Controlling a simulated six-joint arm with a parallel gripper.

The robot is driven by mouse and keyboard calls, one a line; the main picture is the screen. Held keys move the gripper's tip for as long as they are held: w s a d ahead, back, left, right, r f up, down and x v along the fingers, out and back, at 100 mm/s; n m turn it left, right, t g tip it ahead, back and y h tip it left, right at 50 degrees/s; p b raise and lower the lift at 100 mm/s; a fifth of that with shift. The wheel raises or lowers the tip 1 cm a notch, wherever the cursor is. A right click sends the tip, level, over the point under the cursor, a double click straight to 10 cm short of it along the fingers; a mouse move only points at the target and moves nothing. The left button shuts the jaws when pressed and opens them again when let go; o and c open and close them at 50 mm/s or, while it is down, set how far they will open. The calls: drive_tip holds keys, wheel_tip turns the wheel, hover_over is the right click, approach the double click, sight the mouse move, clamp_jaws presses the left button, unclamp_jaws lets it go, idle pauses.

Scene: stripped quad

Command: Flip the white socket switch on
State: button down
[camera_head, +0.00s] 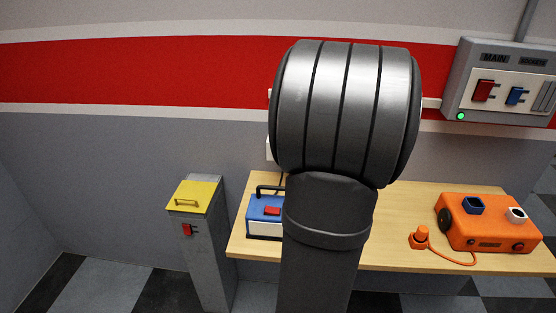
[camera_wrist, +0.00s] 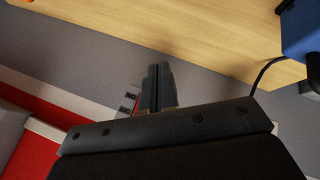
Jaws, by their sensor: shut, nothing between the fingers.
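My gripper (camera_wrist: 159,70) shows in the wrist view with its two dark fingers together and nothing between them. Just left of the fingers, partly behind them, is a small pale fitting (camera_wrist: 127,104) with dark slots and a bit of red. I cannot tell whether it is the white socket switch or whether the fingers touch it. In the head view, my arm covers the middle of the wall. Only a white edge (camera_head: 268,149) of a wall fitting shows beside it, above the blue box. No switch position can be read there, and my gripper is hidden.
A wooden table (camera_head: 400,205) holds a blue-and-white box (camera_head: 262,208) with a cable, and an orange unit (camera_head: 480,225) with an orange plug (camera_head: 420,237). A grey wall panel (camera_head: 500,100) has red and blue switches. A yellow-lidded bin (camera_head: 195,195) stands left.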

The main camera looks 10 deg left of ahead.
drive_tip(key=s+a+r+n+t+y, duration=0.1)
drive_tip(key=a+r+n, duration=0.2)
drive_tip(key=a+n, duration=0.3)
drive_tip(key=s+a+r+n+t+y, duration=0.2)
drive_tip(key=a+n, duration=0.5)
drive_tip(key=a, duration=0.8)
drive_tip(key=shift+s+a+r, duration=0.2)
drive_tip(key=shift+s+r, duration=0.05)
drive_tip(key=shift+r, duration=0.2)
drive_tip(key=shift+f, duration=0.1)
drive_tip(key=w+r+x, duration=0.1)
drive_tip(key=x, duration=1.2)
drive_tip(key=shift+w+r, duration=0.4)
